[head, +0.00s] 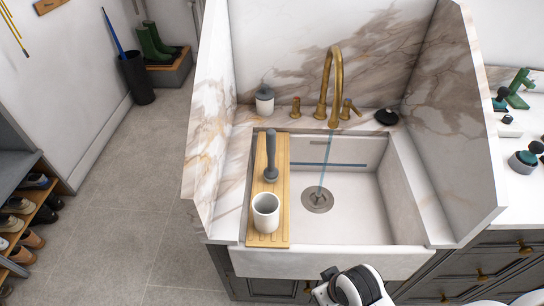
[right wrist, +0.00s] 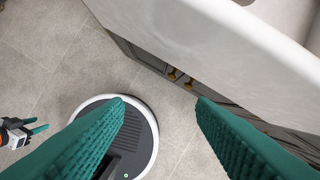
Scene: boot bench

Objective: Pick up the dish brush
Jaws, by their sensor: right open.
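The dish brush (head: 271,156) appears to be the grey, long-handled thing standing upright, handle up, on the wooden board (head: 283,224) across the left side of the sink. It is just behind a white cup (head: 265,211). My right gripper (right wrist: 159,102) is open and empty in the right wrist view, its two green fingers wide apart over the floor in front of the sink cabinet. The brush is not in that view. A gripper with teal fingers, apparently my left (right wrist: 38,130), shows small at the left edge there; its opening is unclear.
The white sink (head: 345,205) has a brass tap (head: 331,85) with water running. Marble panels (head: 215,110) rise at the left, back and right. A soap bottle (head: 264,100) and a dark object (head: 386,116) stand on the back ledge. Floor at left is clear.

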